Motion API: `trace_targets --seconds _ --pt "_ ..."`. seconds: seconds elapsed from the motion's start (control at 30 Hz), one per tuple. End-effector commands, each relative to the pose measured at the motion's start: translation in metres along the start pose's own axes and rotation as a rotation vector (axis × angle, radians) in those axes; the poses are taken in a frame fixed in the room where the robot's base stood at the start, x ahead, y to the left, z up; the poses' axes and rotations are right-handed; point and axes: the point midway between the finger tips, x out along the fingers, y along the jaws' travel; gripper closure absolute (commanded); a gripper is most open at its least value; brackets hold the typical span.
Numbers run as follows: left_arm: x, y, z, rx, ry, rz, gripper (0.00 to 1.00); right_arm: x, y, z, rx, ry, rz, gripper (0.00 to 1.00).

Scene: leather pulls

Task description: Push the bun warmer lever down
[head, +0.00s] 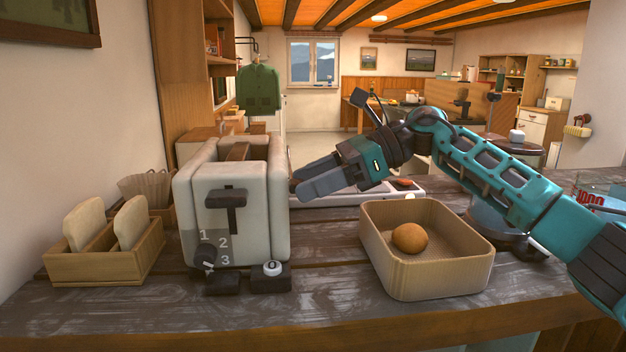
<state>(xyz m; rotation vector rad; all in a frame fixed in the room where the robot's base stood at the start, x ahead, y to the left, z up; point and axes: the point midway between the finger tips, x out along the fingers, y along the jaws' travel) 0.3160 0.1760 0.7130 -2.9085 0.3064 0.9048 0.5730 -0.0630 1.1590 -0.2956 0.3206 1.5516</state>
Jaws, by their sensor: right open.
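The bun warmer (255,215) is a cream, toaster-like box at the left middle of the counter, with a brown piece showing in its top slot. Its dark lever (226,197) sits at the upper end of a vertical slot on the front face. Below are the numbers 1, 2, 3 and a dark knob (204,256). My right gripper (298,187) comes in from the right, open and empty, with its fingertips close to the warmer's right side. Whether they touch it I cannot tell. The fingers are to the right of the lever and apart from it. My left gripper is not in view.
A wooden rack (105,262) with two bread slices stands left of the warmer. A tan bin (430,272) holding a round bun (409,237) stands to the right, below my right arm. A pale tray (345,196) lies behind the gripper. The front counter strip is mostly clear.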

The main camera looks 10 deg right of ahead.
Motion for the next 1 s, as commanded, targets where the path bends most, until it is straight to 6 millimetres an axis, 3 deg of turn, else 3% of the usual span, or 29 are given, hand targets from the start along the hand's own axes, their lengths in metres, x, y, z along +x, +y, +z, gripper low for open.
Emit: trace_targets --seconds 0.23,0.7,1.0 --pt "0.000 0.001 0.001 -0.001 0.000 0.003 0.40 -0.018 -0.001 0.000 0.000 -0.001 -0.004 0.40" --pt "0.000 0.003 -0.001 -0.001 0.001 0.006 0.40 -0.113 -0.001 0.001 0.002 -0.001 -0.003 0.40" --pt "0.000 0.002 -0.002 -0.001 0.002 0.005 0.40 -0.130 0.000 0.000 -0.001 -0.001 0.000 0.40"
